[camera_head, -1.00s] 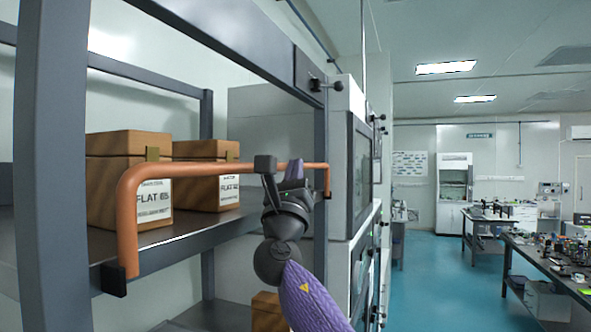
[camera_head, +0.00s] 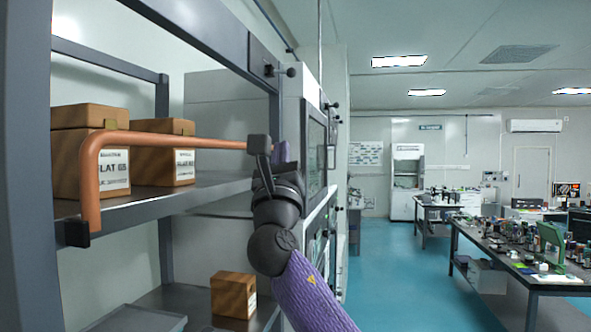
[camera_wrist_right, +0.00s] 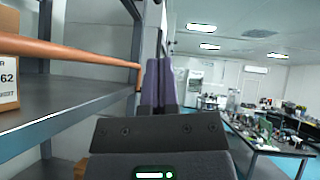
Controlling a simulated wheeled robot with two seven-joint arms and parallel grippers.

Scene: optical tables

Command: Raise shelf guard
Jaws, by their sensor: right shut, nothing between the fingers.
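The shelf guard is an orange bar (camera_head: 175,141) with bent ends. It stands up above the shelf's front edge, in front of the boxes, with its left leg in a dark bracket (camera_head: 77,233). It also shows in the right wrist view (camera_wrist_right: 70,54), running to the fingers' left side. My right gripper (camera_head: 281,153) is at the guard's right end and hides that end in the head view. Its purple fingers (camera_wrist_right: 159,84) are together and empty, beside the bar; whether they touch it I cannot tell. My left gripper is not in view.
Two brown boxes (camera_head: 90,150) with labels stand on the shelf (camera_head: 150,208). Another box (camera_head: 233,295) is on the lower level. A grey upright (camera_head: 28,180) stands at left, a cabinet (camera_head: 315,150) beyond the gripper. Blue floor (camera_head: 385,270) is open at right, before a cluttered table (camera_head: 500,250).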

